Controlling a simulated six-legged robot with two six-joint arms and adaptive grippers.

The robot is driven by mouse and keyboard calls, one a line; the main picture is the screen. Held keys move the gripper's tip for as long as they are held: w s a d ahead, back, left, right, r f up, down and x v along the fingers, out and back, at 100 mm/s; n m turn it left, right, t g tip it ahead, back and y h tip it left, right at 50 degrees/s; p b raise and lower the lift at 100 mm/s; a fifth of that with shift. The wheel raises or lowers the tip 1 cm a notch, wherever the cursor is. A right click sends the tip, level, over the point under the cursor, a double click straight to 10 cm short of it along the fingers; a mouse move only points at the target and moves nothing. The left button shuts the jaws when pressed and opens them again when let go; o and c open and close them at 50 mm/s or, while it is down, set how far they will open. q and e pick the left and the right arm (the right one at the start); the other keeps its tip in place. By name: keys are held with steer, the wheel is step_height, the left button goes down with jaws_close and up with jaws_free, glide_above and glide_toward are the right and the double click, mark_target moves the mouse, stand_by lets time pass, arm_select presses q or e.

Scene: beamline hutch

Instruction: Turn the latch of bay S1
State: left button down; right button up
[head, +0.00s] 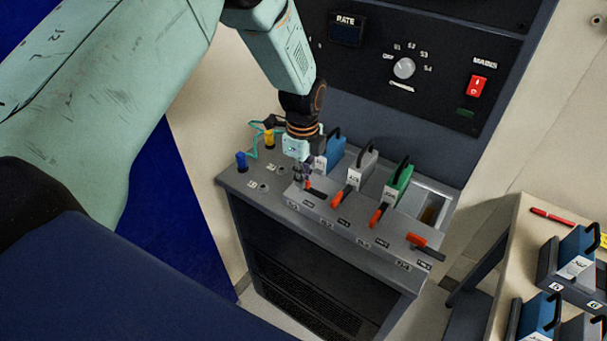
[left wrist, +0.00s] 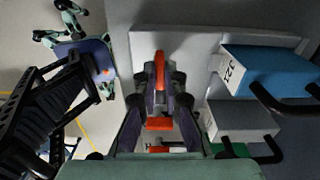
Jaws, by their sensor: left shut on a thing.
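A row of red-handled latches runs along the front of the console (head: 232,185). My left gripper (head: 302,178) points down at the leftmost latch (head: 316,191), in front of the blue module (head: 331,150). In the left wrist view, the fingers of my left gripper (left wrist: 160,88) are closed around the red latch handle (left wrist: 159,66). The gripper hides part of this latch in the head view. The bay labels are too small to read surely. My right gripper is not in view.
A grey module (head: 362,166) and a green module (head: 398,185) stand to the right, each with its latch. The rightmost bay (head: 432,208) looks empty. Blue and yellow plugs (head: 241,160) stand at left. A side table (head: 519,240) holds more modules.

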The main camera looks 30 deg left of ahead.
arm_select(q)
steer(key=shift+w+r, duration=0.15)
steer(key=shift+w, duration=0.05)
steer(key=c, duration=1.8)
jaws_free()
steer(key=o, duration=0.4)
steer(key=shift+s+a, duration=0.1)
steer(key=shift+s, duration=0.05)
steer(key=shift+c, duration=0.2)
steer(key=shift+r, duration=0.3)
step_height(320, 180, up, 11)
steer(key=shift+r, duration=0.1)
